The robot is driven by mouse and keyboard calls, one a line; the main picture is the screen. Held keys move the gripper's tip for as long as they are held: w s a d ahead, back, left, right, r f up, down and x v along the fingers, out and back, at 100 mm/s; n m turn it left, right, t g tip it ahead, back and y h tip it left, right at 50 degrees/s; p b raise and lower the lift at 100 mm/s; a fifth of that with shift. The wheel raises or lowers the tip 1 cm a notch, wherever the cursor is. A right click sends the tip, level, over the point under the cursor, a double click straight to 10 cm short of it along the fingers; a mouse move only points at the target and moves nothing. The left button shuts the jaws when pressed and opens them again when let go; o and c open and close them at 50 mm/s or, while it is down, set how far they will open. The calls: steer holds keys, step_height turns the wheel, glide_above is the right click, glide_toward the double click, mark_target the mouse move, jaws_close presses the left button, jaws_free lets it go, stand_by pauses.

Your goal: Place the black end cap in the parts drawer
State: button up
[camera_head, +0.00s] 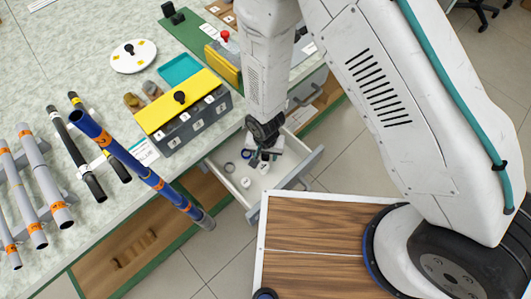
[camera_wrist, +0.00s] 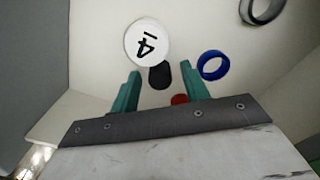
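The parts drawer (camera_head: 233,190) is pulled out from under the bench, with small parts on its pale floor. My gripper (camera_head: 262,155) is low over the drawer, pointing down. In the wrist view the teal fingers of my gripper (camera_wrist: 158,72) stand apart. A small black piece, which looks like the black end cap (camera_wrist: 160,76), shows between and beyond the fingertips, with a gap on each side. It appears to lie on the drawer floor next to a white numbered disc (camera_wrist: 146,36). In the head view my gripper mostly hides it.
A blue ring (camera_wrist: 213,65), a grey ring (camera_wrist: 262,8) and a red piece (camera_wrist: 179,99) are also in the drawer. On the bench are a yellow-topped box (camera_head: 178,105), a teal tray (camera_head: 180,69) and several rods; a long blue rod (camera_head: 135,165) overhangs the edge beside the drawer.

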steer(key=shift+r, duration=0.1)
step_height(320, 180, up, 12)
stand_by(0.6)
steer(key=shift+r, duration=0.1)
steer(key=w+d+r, duration=0.2)
steer(key=d+r, duration=0.5)
steer(key=r, duration=0.4)
steer(key=w+d+r, duration=0.2)
steer(key=d+r, duration=0.6)
steer(key=r, duration=0.4)
steer(key=s+d+r+t, duration=0.1)
steer(key=s+d+r, duration=1.3)
steer(key=s+d, duration=0.1)
steer(key=shift+n, duration=0.3)
